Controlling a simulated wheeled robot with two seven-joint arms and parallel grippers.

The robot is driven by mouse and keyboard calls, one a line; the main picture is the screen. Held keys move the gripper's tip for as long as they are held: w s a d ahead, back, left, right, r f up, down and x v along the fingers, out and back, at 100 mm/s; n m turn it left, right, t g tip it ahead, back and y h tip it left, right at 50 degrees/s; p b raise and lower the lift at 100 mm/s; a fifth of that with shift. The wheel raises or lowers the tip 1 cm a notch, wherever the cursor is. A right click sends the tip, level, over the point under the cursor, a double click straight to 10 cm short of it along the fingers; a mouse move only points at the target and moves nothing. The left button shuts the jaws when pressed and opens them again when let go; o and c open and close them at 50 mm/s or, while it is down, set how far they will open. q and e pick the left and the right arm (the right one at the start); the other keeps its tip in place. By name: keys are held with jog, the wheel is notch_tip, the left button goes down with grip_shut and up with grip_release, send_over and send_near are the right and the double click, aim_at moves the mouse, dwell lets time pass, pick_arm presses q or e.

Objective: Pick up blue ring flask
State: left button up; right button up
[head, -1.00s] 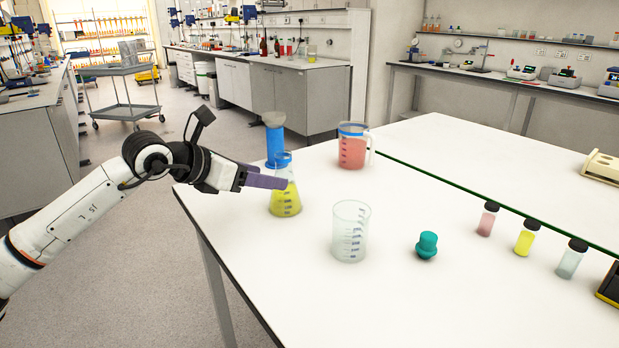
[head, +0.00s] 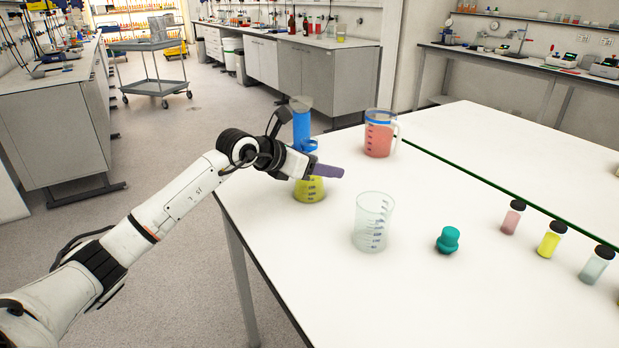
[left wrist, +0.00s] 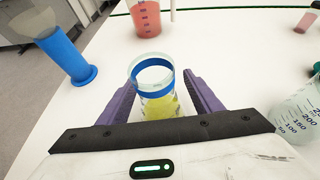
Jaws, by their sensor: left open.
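The blue ring flask is a clear flask with a blue band at its neck and yellow liquid inside. It stands on the white table; in the head view its lower body (head: 309,191) shows below my left gripper (head: 328,171), which hides its neck. In the left wrist view the flask (left wrist: 153,88) stands upright between the two purple fingers of my left gripper (left wrist: 158,85). The fingers are open, one on each side, with a visible gap on the right; contact on the left cannot be told. My right gripper is not in view.
A blue cylinder (head: 302,128) stands just behind the flask. A jug of red liquid (head: 379,137), an empty clear beaker (head: 373,225) and a teal stopper (head: 448,240) stand to the right. Small vials (head: 551,240) line the right side. The table (head: 310,265) is clear in front.

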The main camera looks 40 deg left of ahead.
pick_arm(q)
jog(key=c, duration=1.3)
jog(key=shift+r, duration=0.25)
jog(key=shift+r, duration=4.7)
jog(key=shift+r, duration=0.1)
